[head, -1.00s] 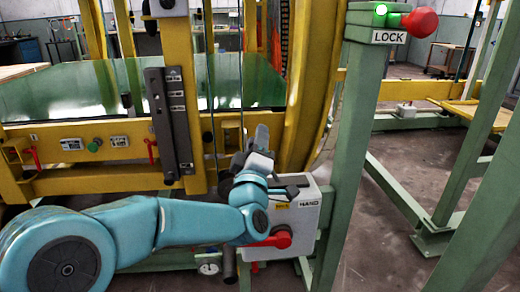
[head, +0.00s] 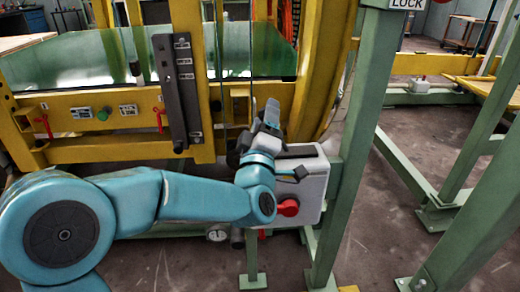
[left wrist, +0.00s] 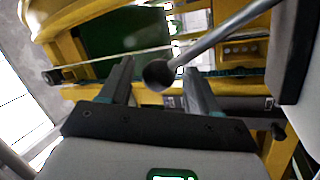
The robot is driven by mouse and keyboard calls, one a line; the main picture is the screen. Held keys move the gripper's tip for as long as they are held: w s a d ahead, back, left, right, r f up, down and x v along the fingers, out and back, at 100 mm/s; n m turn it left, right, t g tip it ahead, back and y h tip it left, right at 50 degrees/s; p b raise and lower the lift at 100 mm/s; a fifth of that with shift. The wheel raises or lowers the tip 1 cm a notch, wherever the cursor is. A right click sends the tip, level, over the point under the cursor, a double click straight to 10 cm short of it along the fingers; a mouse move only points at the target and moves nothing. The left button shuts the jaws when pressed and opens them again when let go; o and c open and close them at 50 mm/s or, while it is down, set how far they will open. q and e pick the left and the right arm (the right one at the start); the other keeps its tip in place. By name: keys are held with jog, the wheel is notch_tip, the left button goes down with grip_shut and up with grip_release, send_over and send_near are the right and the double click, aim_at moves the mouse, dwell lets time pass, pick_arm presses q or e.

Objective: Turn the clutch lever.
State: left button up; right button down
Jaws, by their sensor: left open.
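A grey box (head: 313,181) with a red knob (head: 288,207) on its front is mounted against the green post in the head view. My left gripper (head: 262,120) is in front of the box's upper left side, fingers pointing up and away. In the left wrist view, my left gripper (left wrist: 157,70) is open. A grey rod with a dark round end (left wrist: 159,74) comes in from the upper right, and its end shows between the fingertips. It may be the clutch lever; I cannot tell whether the fingers touch it. My right gripper is not in view.
A green post (head: 348,150) stands just right of the box. A yellow frame (head: 90,150) with a dark labelled upright bar (head: 178,90) and small red levers stands behind my left arm. Floor (head: 385,235) is open at the right between green legs.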

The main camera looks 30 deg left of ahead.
pick_arm(q)
jog(key=v, duration=1.3)
jog(key=shift+s, duration=0.25)
jog(key=shift+d, duration=0.1)
